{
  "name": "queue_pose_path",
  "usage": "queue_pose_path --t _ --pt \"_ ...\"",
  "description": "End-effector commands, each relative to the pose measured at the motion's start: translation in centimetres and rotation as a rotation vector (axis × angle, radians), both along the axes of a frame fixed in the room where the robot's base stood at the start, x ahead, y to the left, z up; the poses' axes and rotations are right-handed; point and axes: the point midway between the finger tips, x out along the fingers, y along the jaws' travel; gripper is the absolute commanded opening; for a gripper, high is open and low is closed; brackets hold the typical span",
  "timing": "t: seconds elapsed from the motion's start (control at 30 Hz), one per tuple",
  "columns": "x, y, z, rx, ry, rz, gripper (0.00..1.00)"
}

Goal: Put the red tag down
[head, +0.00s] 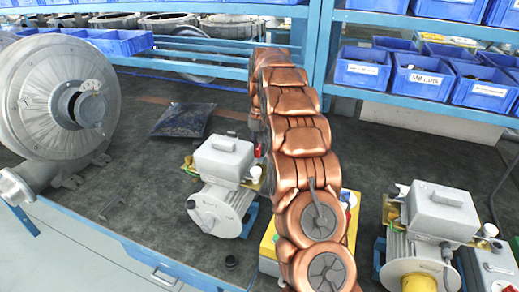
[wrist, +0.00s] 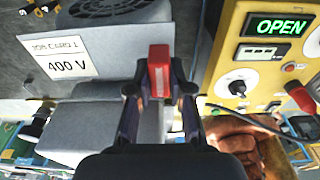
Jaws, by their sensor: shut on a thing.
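The red tag (wrist: 159,75) is a small red block, upright between the fingertips of my gripper (wrist: 159,90) in the wrist view. The gripper is shut on it. Behind the tag in that view is a grey boxy unit, and I cannot tell whether the tag touches it. In the head view a small red spot that looks like the tag (head: 259,150) shows at the left edge of my copper-coloured arm. The arm hides most of the gripper there.
A grey motor (head: 217,180) stands left of my arm, another (head: 432,225) right. A large blower (head: 60,95) and a dark bag (head: 182,119) are on the bench. The wrist view shows a "400 V" job card (wrist: 70,58) and a yellow panel (wrist: 228,72) reading "OPEN".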

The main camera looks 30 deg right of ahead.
Motion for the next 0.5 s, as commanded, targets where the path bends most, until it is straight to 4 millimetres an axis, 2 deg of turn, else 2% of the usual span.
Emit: queue_pose_path --t 0.17,0.5 --pt "0.0 0.0 -1.2 0.0 0.0 0.0 0.0" --pt "0.0 0.0 -1.6 0.0 -0.001 0.0 0.0"
